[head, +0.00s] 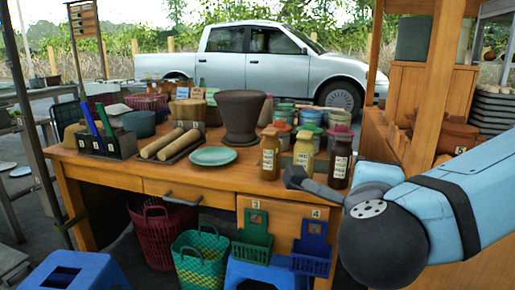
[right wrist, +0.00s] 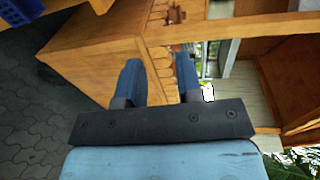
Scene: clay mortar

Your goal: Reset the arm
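My right arm comes in from the right in the head view, bent in front of the wooden table (head: 185,185). Its gripper (head: 298,178) shows small and dark by the table's front edge, below the bottles. In the right wrist view the two blue fingers of the gripper (right wrist: 158,68) stand apart with nothing between them. A dark clay mortar (head: 241,118) stands upright on the table, apart from the gripper. My left gripper is not in view.
Two wooden rollers (head: 162,146) and a green plate (head: 213,156) lie near the mortar. Labelled bottles (head: 303,154) stand close behind the right gripper. Baskets (head: 200,255) and blue stools (head: 75,271) are below. A wooden post (head: 432,90) rises behind my right arm.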

